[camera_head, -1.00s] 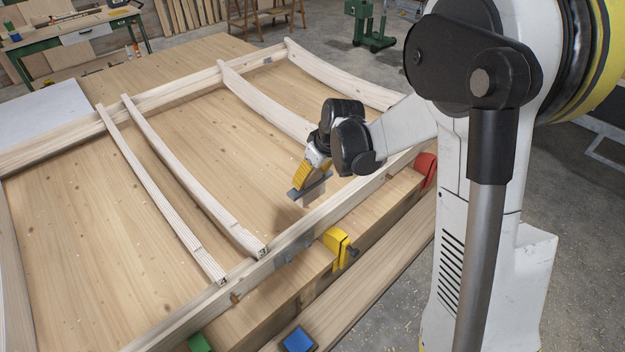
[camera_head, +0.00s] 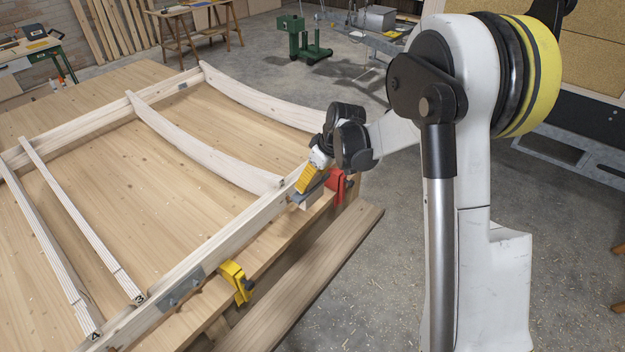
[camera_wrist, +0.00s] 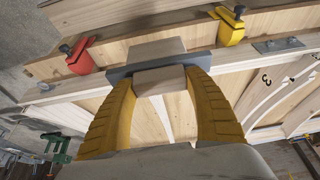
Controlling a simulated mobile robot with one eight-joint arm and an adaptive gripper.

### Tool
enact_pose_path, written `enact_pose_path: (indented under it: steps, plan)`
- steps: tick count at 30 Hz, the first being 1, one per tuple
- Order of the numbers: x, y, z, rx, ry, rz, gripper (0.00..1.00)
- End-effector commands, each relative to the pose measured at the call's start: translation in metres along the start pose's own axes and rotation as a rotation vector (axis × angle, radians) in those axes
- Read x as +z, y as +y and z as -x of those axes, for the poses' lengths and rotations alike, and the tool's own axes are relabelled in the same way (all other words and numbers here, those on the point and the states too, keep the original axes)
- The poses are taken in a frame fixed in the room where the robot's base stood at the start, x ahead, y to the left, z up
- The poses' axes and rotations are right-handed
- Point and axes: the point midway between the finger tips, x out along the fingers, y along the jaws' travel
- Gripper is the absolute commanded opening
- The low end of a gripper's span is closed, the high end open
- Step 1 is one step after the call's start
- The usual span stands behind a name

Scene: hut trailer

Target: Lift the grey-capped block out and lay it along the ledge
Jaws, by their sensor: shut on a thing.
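My gripper (camera_head: 304,183) has yellow ribbed fingers. They are shut on the grey-capped block, a pale wooden block with a flat grey cap (camera_head: 313,189). In the wrist view the fingers (camera_wrist: 160,82) close from both sides on the wood under the cap (camera_wrist: 118,74), and more of the wooden block (camera_wrist: 145,51) shows beyond the cap. In the head view the block is over the near frame rail (camera_head: 230,232), just left of the red clamp. A plank (camera_head: 312,270) runs along the table's near side and may be the ledge. Contact beneath the block cannot be made out.
A red clamp (camera_head: 337,184) and a yellow clamp (camera_head: 235,281) grip the table's near edge. Curved wooden ribs (camera_head: 205,145) lie across the frame, and two thin strips (camera_head: 80,218) lie at left. The floor right of the plank is open.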

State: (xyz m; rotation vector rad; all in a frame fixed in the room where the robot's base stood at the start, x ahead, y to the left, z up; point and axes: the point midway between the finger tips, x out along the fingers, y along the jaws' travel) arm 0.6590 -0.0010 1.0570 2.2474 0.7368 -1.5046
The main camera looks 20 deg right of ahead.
Motion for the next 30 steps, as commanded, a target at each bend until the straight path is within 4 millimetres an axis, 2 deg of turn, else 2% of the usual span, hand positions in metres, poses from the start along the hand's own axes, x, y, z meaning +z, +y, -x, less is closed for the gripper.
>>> enact_pose_path:
  steps: [30]
  plan:
    - [0.029, 0.001, -0.07, 0.0, 0.0, 0.0, 0.2]
